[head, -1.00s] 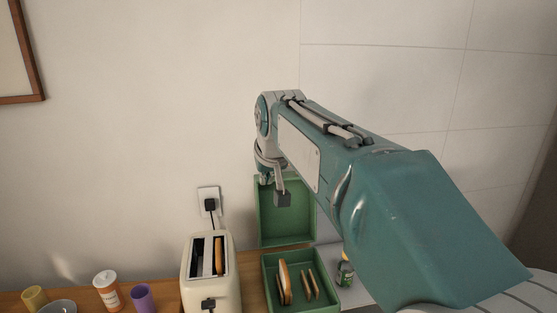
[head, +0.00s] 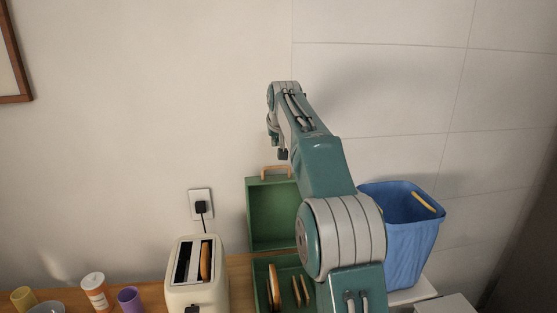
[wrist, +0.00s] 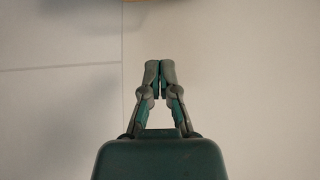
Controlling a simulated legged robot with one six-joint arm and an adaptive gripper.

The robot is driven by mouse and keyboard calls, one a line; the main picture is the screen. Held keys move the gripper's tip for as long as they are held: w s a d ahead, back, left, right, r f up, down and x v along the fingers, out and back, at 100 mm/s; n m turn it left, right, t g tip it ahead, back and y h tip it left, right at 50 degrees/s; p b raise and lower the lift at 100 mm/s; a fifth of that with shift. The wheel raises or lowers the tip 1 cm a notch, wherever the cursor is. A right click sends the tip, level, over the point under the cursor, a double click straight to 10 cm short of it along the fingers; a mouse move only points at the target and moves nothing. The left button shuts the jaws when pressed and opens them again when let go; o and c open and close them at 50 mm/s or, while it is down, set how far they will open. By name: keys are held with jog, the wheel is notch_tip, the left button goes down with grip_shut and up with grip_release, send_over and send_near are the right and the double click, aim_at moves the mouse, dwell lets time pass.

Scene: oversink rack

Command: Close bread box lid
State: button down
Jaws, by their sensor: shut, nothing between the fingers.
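The green bread box stands open at the lower middle of the head view. Its lid (head: 270,218) is upright against the wall side, with a wooden handle (head: 276,170) along its top edge. The lower box (head: 262,268) holds several bread slices, and my arm hides its right part. My gripper (head: 283,154) points down just above the handle in the picture, and I cannot tell whether they touch. In the wrist view my gripper (wrist: 160,68) has its fingertips together with nothing between them. A tan edge shows at the top there, too cut off to identify.
A cream toaster (head: 197,294) with a bread slice stands left of the box, near a wall socket (head: 201,204). A purple cup (head: 130,299) and a white-capped bottle (head: 95,290) are farther left. A blue bin (head: 410,235) stands at right. The wall is close behind.

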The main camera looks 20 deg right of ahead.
aim_at(274, 177)
jog(key=w+f, duration=0.1)
jog(key=w+a+f, duration=0.1)
jog(key=shift+w+f, duration=0.1)
jog(key=shift+f, duration=0.3)
jog(key=x, duration=0.3)
jog(key=d+x, duration=0.1)
jog(key=x, duration=0.2)
jog(key=shift+d, duration=0.25)
jog(key=shift+a, duration=0.2)
jog(key=shift+s+a, duration=0.55)
jog(key=shift+s, duration=0.15)
jog(key=shift+s+d, duration=0.25)
jog(key=shift+s, duration=0.8)
jog(key=shift+s+a, duration=0.15)
jog(key=shift+a, duration=0.1)
jog(key=shift+a, duration=0.1)
